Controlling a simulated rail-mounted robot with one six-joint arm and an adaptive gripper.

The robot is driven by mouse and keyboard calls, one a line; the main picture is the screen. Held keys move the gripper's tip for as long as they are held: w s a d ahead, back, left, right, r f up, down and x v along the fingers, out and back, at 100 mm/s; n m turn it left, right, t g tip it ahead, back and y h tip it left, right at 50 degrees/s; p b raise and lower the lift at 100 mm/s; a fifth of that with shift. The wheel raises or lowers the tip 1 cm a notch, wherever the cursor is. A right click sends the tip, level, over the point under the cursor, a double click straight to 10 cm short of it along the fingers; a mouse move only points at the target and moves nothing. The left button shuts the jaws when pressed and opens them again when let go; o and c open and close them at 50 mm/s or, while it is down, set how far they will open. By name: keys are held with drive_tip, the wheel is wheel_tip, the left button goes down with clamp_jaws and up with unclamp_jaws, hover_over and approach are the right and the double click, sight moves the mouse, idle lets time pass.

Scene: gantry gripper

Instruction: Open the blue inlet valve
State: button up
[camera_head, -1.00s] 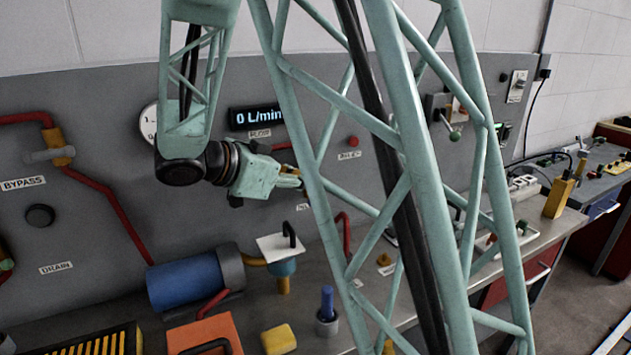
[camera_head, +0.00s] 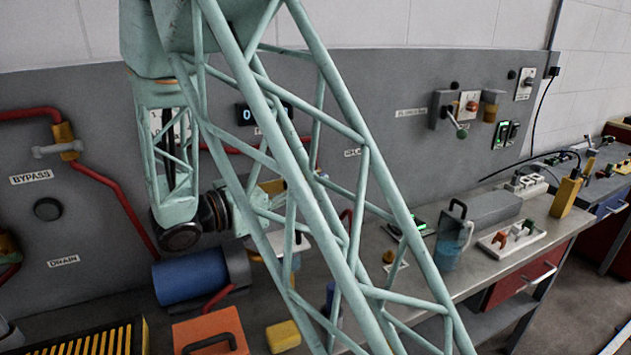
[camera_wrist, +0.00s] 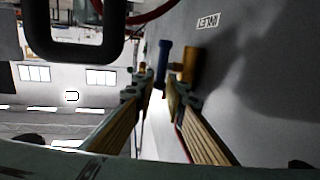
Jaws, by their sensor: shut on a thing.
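The blue inlet valve handle (camera_wrist: 164,56) shows in the wrist view as a short upright bar just beyond my fingertips. A brass valve body (camera_wrist: 189,62) is close to its right, near the grey panel. In the head view my gripper (camera_head: 272,187) is near the panel, largely hidden behind my lattice arm, and the valve is hidden there. The inlet label (camera_wrist: 208,21) is on the panel. The flow display (camera_head: 246,115) shows 0, partly covered.
A blue cylinder (camera_head: 190,276), an orange case (camera_head: 208,335) and a yellow block (camera_head: 283,336) are on the bench below my gripper. A jug (camera_head: 450,240) and a white tray (camera_head: 513,239) are farther right. Red pipes (camera_head: 110,190) run along the panel.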

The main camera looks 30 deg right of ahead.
drive_tip(key=shift+a+h, duration=0.1)
drive_tip(key=shift+h, duration=0.2)
idle(0.4)
drive_tip(key=o, duration=0.7)
drive_tip(key=shift+f, duration=0.1)
drive_tip(key=shift+a, duration=0.1)
drive_tip(key=s+a, duration=0.1)
drive_tip(key=a, duration=1)
drive_tip(key=shift+s+a, duration=0.2)
drive_tip(key=shift+a, duration=0.15)
drive_tip(key=shift+f, duration=0.1)
drive_tip(key=shift+s+d, duration=0.1)
drive_tip(key=shift+s, duration=0.05)
